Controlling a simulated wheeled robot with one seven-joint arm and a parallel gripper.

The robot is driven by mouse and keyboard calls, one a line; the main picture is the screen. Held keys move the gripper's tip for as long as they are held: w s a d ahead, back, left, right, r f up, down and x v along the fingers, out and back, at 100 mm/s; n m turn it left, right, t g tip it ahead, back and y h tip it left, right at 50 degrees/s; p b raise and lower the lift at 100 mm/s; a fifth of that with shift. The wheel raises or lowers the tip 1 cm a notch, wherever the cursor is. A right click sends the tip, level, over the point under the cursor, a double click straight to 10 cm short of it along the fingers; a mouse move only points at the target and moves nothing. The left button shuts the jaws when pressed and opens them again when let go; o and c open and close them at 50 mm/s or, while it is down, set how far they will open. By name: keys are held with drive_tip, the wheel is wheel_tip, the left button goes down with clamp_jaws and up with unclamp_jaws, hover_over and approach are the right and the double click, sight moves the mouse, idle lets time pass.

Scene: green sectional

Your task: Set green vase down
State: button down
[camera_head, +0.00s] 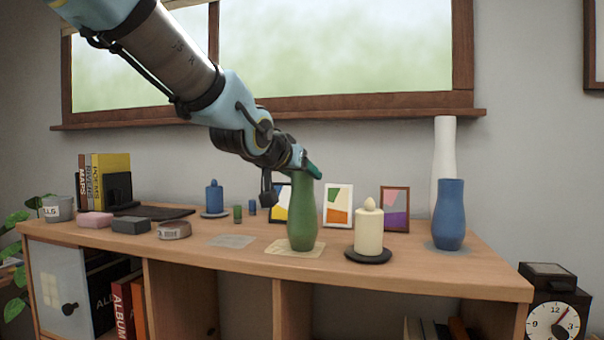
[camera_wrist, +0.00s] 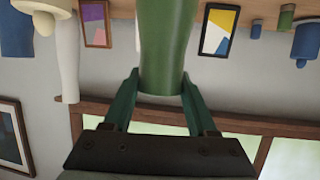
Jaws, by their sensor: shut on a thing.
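The green vase (camera_head: 302,215) stands upright over a pale yellow mat (camera_head: 280,248) on the wooden cabinet top. Its base appears to meet the mat, though I cannot tell if it fully rests there. My gripper (camera_head: 308,170) is at the top of the vase, with its fingers around the neck. In the wrist view, my gripper (camera_wrist: 160,88) has one finger on each side of the green vase (camera_wrist: 165,45), shut on it near the rim.
A cream candle (camera_head: 369,230) on a dark dish stands close right of the vase. Framed pictures (camera_head: 338,205) stand behind. A blue vase (camera_head: 449,215) and a tall white vase (camera_head: 444,150) are at right. An empty grey mat (camera_head: 232,241) lies left, near a round tin (camera_head: 174,230).

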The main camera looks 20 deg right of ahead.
drive_tip(key=shift+c, duration=1)
unclamp_jaws()
drive_tip(key=shift+r, duration=0.1)
drive_tip(key=p+v, duration=0.5)
drive_tip(key=v, duration=0.2)
drive_tip(key=shift+a, duration=0.2)
drive_tip(key=shift+s, duration=0.1)
